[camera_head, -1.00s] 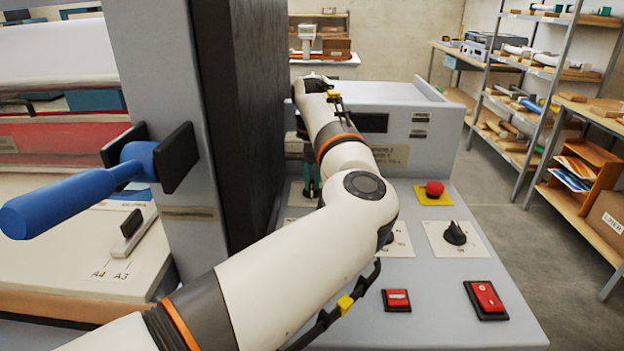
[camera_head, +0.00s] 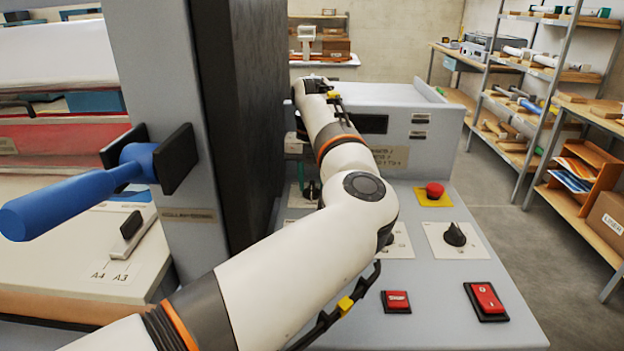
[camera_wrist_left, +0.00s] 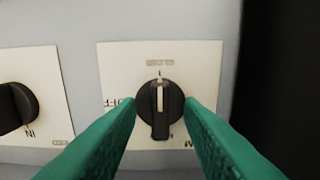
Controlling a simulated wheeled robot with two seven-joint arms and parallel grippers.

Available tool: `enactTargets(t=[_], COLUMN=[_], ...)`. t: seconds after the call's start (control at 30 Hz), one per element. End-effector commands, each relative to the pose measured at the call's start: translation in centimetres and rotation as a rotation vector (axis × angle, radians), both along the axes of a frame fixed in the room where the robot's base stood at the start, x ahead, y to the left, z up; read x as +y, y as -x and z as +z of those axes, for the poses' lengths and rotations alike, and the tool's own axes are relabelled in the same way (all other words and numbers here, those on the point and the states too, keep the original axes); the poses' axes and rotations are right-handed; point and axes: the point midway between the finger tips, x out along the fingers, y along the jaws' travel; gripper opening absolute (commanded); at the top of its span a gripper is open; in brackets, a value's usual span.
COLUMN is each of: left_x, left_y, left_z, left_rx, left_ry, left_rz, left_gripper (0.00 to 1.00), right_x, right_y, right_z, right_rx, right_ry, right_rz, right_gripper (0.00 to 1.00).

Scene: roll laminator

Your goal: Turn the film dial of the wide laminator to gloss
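The black film dial (camera_wrist_left: 160,108) sits on a cream plate in the left wrist view. Its white line points up, at a tick below a small label too blurred to read surely. More lettering shows at left and lower right, partly covered by the fingers. My left gripper (camera_wrist_left: 161,104) has its two green fingers apart, one on each side of the dial, with the narrow grip bar free between them. In the head view the dial (camera_head: 312,190) shows beside my white forearm, with the green fingers (camera_head: 296,146) just above it. My right gripper is not in view.
Another black dial (camera_wrist_left: 17,106) is at the left of the wrist view. The grey panel carries a red emergency button (camera_head: 434,190), a rotary knob (camera_head: 455,234), a red stop button (camera_head: 396,301) and a red rocker switch (camera_head: 487,299). A dark upright wall (camera_head: 245,120) stands close left of my arm.

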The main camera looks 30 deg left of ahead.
Motion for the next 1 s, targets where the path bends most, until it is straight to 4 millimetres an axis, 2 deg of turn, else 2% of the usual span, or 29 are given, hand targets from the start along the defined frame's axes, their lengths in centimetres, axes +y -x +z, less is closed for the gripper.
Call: enactTargets(t=[0.17,0.5,0.6,0.8,1.0], left_x=[0.0,0.0,0.0,0.0,0.0], left_y=[0.0,-0.1,0.0,0.0,0.0], left_z=[1.6,8.7,10.3,11.9,12.0], left_rx=[-0.002,-0.003,-0.002,-0.001,-0.001], left_ry=[-0.001,-0.001,-0.001,-0.001,-0.001], left_rz=[0.000,-0.001,-0.002,-0.001,0.000], left_gripper=[0.34,0.34,0.34,0.34,0.34], right_x=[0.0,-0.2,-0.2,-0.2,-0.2], right_y=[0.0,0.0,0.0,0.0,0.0], right_z=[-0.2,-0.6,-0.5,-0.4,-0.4], right_rx=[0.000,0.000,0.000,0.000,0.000], right_ry=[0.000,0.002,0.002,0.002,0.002], right_rz=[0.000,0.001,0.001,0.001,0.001], right_gripper=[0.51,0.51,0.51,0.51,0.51])
